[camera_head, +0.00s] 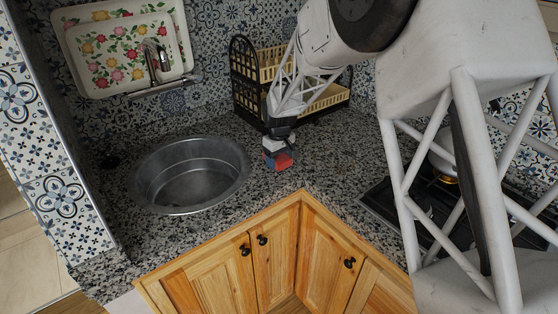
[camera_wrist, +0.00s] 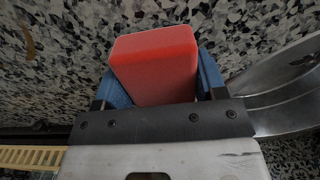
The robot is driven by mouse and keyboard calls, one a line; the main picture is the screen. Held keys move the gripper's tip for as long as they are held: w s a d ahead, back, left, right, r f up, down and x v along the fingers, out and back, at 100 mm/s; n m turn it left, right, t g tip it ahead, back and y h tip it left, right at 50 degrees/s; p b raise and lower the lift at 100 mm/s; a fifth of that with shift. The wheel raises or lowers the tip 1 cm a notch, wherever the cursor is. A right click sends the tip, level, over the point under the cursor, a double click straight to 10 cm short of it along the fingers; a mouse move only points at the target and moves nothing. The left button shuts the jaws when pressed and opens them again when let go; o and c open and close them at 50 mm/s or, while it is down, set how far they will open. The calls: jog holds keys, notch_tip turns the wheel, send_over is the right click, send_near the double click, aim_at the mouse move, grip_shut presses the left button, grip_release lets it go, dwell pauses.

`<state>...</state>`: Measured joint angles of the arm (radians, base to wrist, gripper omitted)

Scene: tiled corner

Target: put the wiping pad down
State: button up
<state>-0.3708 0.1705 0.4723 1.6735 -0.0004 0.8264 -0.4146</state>
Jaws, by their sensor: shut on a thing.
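The wiping pad (camera_wrist: 155,62) is a red block, seen large in the wrist view between the blue fingers of my gripper (camera_wrist: 160,85). My gripper is shut on it. In the head view my gripper (camera_head: 278,155) points down just above the speckled counter, to the right of the sink, and a bit of the red pad (camera_head: 284,161) shows at its tip. I cannot tell whether the pad touches the counter.
The round metal sink (camera_head: 190,174) is left of my gripper. A black dish rack (camera_head: 243,88) stands behind it. A stove (camera_head: 433,199) is at the right. Bare speckled counter (camera_head: 265,190) lies in front, above wooden cabinets (camera_head: 275,245). A floral tray (camera_head: 98,72) leans at the back left.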

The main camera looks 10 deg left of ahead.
aim_at(279, 156)
jog(key=shift+f, duration=0.35)
jog(key=shift+f, duration=0.3)
jog(key=o, duration=0.9)
jog(key=shift+f, duration=0.1)
jog(key=shift+o, duration=0.7)
jog(key=shift+s+f, duration=0.1)
notch_tip(279, 156, up, 13)
dwell(0.3)
